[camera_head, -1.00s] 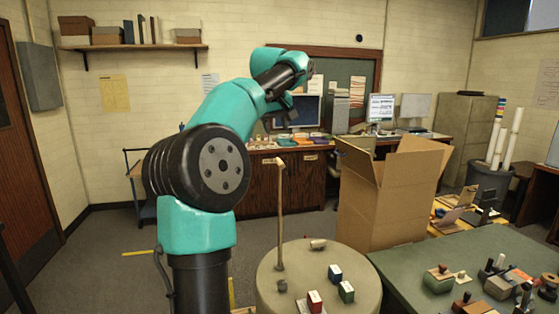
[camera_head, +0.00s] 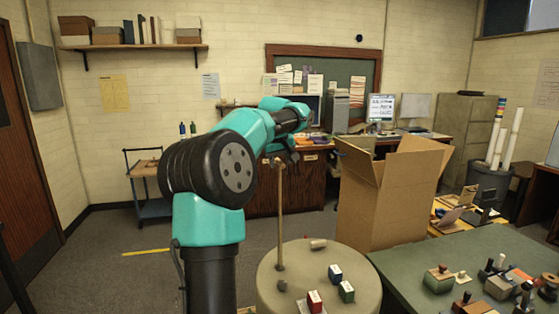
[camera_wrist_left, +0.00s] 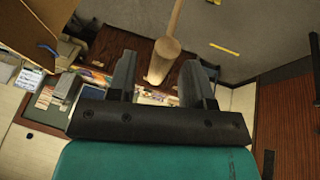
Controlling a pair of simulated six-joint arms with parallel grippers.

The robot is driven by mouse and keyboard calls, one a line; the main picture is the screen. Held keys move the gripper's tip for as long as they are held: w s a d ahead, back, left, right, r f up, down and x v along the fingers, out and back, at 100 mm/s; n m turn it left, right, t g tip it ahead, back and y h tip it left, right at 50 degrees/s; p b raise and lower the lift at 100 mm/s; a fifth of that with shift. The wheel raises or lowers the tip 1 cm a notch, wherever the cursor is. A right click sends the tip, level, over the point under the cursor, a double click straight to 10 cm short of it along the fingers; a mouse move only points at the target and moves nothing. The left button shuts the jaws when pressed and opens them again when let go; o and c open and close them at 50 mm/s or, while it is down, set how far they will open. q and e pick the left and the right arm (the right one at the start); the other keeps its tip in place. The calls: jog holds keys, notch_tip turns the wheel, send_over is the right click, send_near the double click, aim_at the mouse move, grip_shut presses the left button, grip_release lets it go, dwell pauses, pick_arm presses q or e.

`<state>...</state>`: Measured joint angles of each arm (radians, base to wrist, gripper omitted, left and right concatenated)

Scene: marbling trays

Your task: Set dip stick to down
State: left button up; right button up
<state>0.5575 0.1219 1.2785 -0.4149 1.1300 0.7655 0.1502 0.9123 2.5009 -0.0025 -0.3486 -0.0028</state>
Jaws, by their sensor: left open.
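The dip stick (camera_head: 280,222) is a tan rod with a short bent knob at its top. It stands nearly upright at the left side of a round beige stand (camera_head: 330,295). My left gripper (camera_head: 282,157) is at the height of the stick's top in the head view. In the left wrist view the dip stick (camera_wrist_left: 167,50) shows between the two dark fingers of my left gripper (camera_wrist_left: 159,62). The fingers are apart, and a gap shows on both sides of the stick. I cannot tell whether either finger touches it. My right gripper is not in view.
A green table (camera_head: 440,255) with several stamps and tools is at the right.

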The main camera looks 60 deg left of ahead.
pick_arm(q)
jog(key=shift+c, duration=0.4)
grip_shut()
